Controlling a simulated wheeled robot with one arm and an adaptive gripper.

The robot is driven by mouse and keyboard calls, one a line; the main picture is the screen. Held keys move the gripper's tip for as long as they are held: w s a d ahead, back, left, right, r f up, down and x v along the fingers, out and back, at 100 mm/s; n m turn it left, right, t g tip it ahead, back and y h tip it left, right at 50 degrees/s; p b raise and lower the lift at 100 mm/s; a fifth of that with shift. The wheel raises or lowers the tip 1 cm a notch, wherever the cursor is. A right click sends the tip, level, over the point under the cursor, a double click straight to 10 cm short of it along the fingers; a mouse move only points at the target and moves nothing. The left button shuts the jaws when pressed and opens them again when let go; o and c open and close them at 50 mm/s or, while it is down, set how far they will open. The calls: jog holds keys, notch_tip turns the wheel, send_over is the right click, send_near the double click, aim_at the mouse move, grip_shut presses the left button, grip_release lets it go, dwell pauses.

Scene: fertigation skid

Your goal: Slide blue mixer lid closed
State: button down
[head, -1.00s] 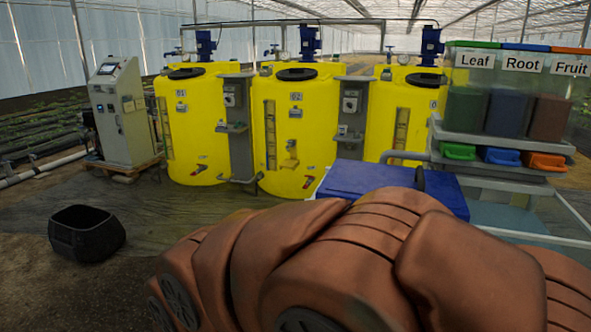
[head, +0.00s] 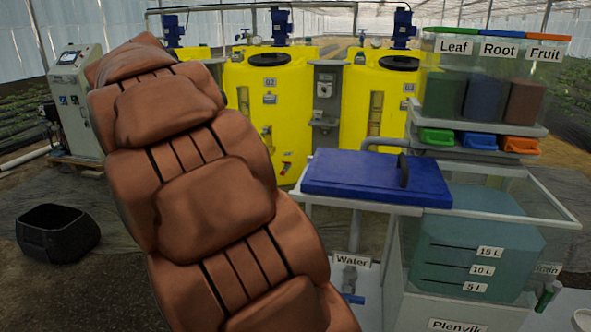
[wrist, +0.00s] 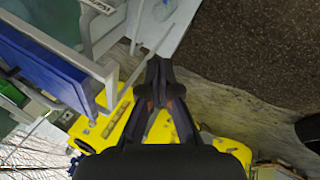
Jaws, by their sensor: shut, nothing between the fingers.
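The blue mixer lid (head: 375,180) lies flat on a pale rail frame (head: 330,200), with a dark upright handle (head: 403,170) near its right end. To its right, the clear mixer tank (head: 480,245) with litre marks has a largely uncovered top. In the wrist view the lid (wrist: 45,62) shows at the left, beside the pale frame. My gripper (wrist: 160,68) is shut and empty, apart from the lid and to the right of the frame in that view. In the head view my gripper is not visible; my arm fills the left middle.
Clear bins labelled Leaf, Root and Fruit (head: 490,85) stand on a shelf behind the tank, with coloured scoops (head: 470,140) below. Yellow tanks (head: 375,100) stand at the back. A black tub (head: 58,232) is on the floor at left. A Water valve (head: 350,285) sits below the frame.

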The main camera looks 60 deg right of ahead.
jog(key=w+d+r+m+g+h, duration=0.1)
jog(key=w+d+r+m, duration=0.1)
jog(key=d+r+m, duration=0.3)
jog(key=w+d+r+m+h, duration=0.1)
jog(key=w+d+r, duration=0.2)
jog(key=d, duration=0.4)
jog(key=shift+s+d+f+p, duration=1.15)
jog(key=shift+s+d+f, duration=0.65)
jog(key=shift+f, duration=0.2)
jog(key=shift+s+d+f+p, duration=1.15)
jog(key=shift+s+d+f, duration=0.65)
jog(key=shift+f, duration=0.2)
jog(key=shift+s, duration=0.1)
